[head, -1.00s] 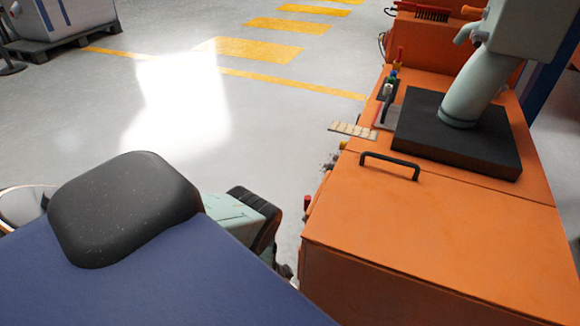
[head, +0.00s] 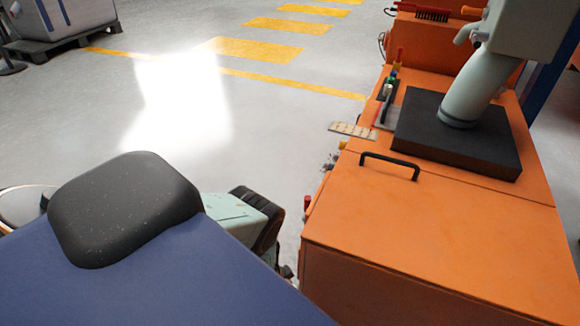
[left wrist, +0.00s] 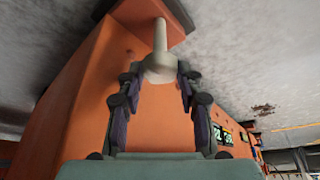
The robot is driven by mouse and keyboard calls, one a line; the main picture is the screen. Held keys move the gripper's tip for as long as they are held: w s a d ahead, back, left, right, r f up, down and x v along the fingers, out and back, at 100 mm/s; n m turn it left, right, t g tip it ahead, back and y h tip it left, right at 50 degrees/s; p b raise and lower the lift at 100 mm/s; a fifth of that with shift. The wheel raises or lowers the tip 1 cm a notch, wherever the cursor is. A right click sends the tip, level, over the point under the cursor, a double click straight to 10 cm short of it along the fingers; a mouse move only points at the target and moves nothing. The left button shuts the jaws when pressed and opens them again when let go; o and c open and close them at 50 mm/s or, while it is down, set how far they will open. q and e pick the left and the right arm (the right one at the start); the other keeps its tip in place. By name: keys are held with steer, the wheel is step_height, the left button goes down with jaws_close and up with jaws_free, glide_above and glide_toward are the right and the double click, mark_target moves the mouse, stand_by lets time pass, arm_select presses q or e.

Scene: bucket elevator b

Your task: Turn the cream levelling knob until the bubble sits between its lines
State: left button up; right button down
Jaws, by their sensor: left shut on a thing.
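The cream knob (left wrist: 158,66) is at the top middle of the left wrist view, with a pale rod rising from it to an orange part above. My left gripper (left wrist: 160,76) has one finger on each side of the knob and is shut on it. The fingertips partly cover the knob's sides. The knob cannot be made out in the head view. I cannot make out the bubble or its lines in either view. My right gripper is not in view.
The orange machine (head: 430,240) fills the right of the head view, with a black handle (head: 390,163) and a dark pad (head: 460,132) under a pale pipe (head: 466,90). Small lit displays (left wrist: 222,135) show at the right of the wrist view.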

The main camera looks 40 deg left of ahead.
arm_select(q)
steer(key=shift+d+n+y, duration=0.1)
steer(key=shift+n+y, duration=0.2)
steer(key=shift+n, duration=0.6)
steer(key=o, duration=1.2)
steer(key=shift+c, duration=0.2)
steer(key=shift+r, duration=0.1)
steer(key=v, duration=1.1)
steer(key=shift+s+r, duration=0.3)
steer(key=shift+r, duration=0.05)
